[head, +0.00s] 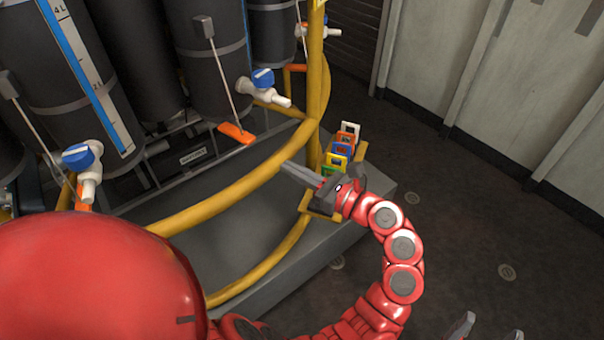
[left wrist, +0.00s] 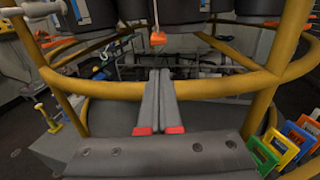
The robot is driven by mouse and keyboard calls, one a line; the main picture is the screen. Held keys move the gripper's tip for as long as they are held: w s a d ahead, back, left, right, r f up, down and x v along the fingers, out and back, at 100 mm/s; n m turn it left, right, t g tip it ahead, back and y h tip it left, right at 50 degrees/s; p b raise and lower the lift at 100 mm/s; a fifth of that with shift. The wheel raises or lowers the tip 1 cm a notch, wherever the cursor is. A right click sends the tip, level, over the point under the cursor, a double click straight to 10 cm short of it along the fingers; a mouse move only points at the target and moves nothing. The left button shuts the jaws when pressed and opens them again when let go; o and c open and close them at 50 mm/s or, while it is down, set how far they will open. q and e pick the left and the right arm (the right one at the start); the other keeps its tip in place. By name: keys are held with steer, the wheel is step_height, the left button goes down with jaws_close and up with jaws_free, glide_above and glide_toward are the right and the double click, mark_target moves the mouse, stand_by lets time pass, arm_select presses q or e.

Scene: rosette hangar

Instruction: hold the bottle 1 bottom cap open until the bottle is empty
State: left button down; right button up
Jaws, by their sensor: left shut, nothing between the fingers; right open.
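Dark grey bottles (head: 205,75) stand in a yellow-railed frame; I cannot tell which is bottle 1. An orange pull tab (head: 236,133) hangs on a thin rod in front of the middle bottle; it also shows in the left wrist view (left wrist: 158,38). No bottom cap is clearly visible. My left gripper (head: 284,167) is shut and empty at the yellow rail, to the right of the tab and apart from it. Its fingers (left wrist: 160,73) point toward the tab in the left wrist view. My right gripper (head: 494,328) is open and empty at the bottom right edge, far from the bottles.
The curved yellow rail (head: 232,190) runs between my left arm and the bottles. White valves with blue handles (head: 262,80) stick out from the bottles. The floor (head: 470,220) at right is clear.

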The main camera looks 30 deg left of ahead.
mark_target(251, 140)
arm_select(q)
steer(key=shift+w+a, duration=0.25)
steer(key=shift+a, duration=1.5)
steer(key=shift+w+a, duration=0.2)
steer(key=shift+a, duration=1.6)
steer(key=shift+w+a, duration=0.25)
steer(key=shift+a, duration=1.5)
steer(key=shift+r, duration=0.15)
steer(key=shift+a+r+p, duration=0.15)
steer(key=shift+r+p, duration=0.25)
steer(key=shift+r, duration=0.5)
steer(key=shift+a+r+p, duration=0.1)
steer(key=shift+r+p, duration=0.25)
steer(key=shift+r, duration=0.55)
steer(key=shift+a, duration=0.1)
steer(key=shift+f, duration=0.1)
